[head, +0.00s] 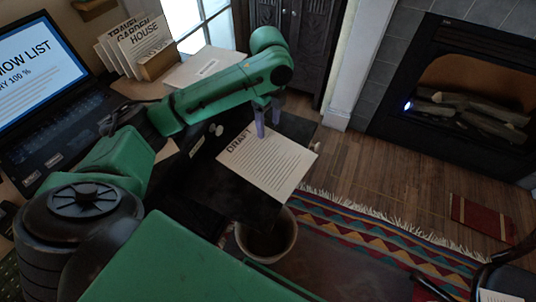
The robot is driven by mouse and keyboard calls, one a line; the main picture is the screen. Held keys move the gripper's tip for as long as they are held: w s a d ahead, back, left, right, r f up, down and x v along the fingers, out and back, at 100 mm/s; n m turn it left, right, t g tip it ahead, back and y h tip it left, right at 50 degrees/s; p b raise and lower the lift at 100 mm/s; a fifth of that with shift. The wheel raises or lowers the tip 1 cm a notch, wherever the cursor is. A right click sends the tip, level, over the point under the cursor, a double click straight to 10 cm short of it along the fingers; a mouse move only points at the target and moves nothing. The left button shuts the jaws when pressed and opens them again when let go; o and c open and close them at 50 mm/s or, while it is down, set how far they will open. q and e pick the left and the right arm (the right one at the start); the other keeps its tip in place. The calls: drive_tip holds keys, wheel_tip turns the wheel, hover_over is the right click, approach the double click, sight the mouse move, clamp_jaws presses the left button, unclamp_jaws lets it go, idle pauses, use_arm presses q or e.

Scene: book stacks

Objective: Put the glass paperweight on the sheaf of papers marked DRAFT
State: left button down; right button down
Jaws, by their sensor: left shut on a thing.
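The sheaf of papers marked DRAFT (266,165) lies flat on a dark surface in the middle of the head view, with its heading at the upper left. My right gripper is not in view.
Another paper stack (208,66) lies behind my left arm, near upright cards (140,45). A laptop (45,85) stands at the left. A round bin (267,238) is below the sheaf's near edge. A fireplace (460,95) and striped rug (400,245) are at the right.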

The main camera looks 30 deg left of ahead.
sight(268, 157)
use_arm(q)
wheel_tip(268, 157, down, 13)
drive_tip(key=shift+f+b, duration=0.2)
drive_tip(key=shift+b, duration=0.5)
drive_tip(key=shift+c, duration=0.2)
unclamp_jaws()
wheel_tip(268, 157, up, 12)
drive_tip(key=shift+r+p, duration=0.15)
drive_tip(key=shift+p, duration=0.65)
